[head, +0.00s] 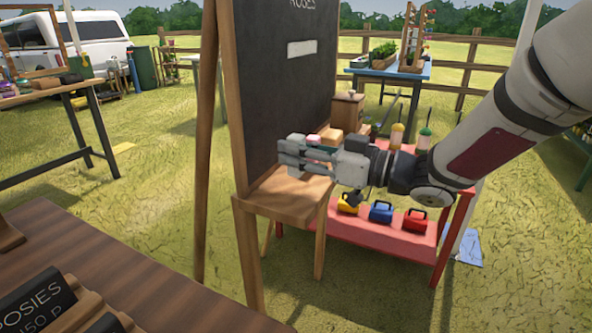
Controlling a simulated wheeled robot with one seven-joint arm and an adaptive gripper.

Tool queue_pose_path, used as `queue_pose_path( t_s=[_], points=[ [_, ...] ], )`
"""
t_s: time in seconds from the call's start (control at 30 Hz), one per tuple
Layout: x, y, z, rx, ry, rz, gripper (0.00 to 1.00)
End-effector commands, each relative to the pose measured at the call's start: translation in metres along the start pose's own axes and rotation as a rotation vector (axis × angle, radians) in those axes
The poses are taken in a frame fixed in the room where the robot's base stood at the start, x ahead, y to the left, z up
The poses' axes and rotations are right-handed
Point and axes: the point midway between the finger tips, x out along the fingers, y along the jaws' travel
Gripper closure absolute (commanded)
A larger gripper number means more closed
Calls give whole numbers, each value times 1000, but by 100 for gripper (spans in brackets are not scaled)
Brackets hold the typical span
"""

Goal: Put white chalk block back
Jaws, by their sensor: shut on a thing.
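My gripper (284,152) reaches in from the right, just above the wooden ledge (283,203) of the black chalkboard (272,95). It is shut on what looks like the white chalk block (295,172), a small pale piece showing at the lower fingers. The fingers hide most of it, and I cannot tell whether it touches the ledge. A pink block (314,138) and a tan block (331,135) show just behind the gripper; what they rest on is partly hidden.
A red table (385,240) behind the ledge carries bottles and, on its lower shelf, yellow, blue and red toolboxes (381,212). A dark wooden table (150,285) with signs fills the front left. A blue table (395,72) stands behind. Grass between is open.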

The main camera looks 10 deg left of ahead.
Motion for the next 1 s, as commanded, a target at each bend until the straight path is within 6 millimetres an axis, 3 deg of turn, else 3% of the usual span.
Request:
queue_pose_path(
  t_s=[0.13, 0.4, 0.8, 0.83, 0.9, 1.0],
  points=[
    [7, 7, 1, -1, 2, -1, 100],
    [6, 6, 36, 1, 0, 0, 100],
    [6, 6, 39, 1, 1, 0, 100],
    [6, 6, 39, 1, 0, 0, 73],
    [6, 6, 38, 0, 0, 0, 58],
    [6, 6, 38, 0, 0, 0, 58]
  ],
)
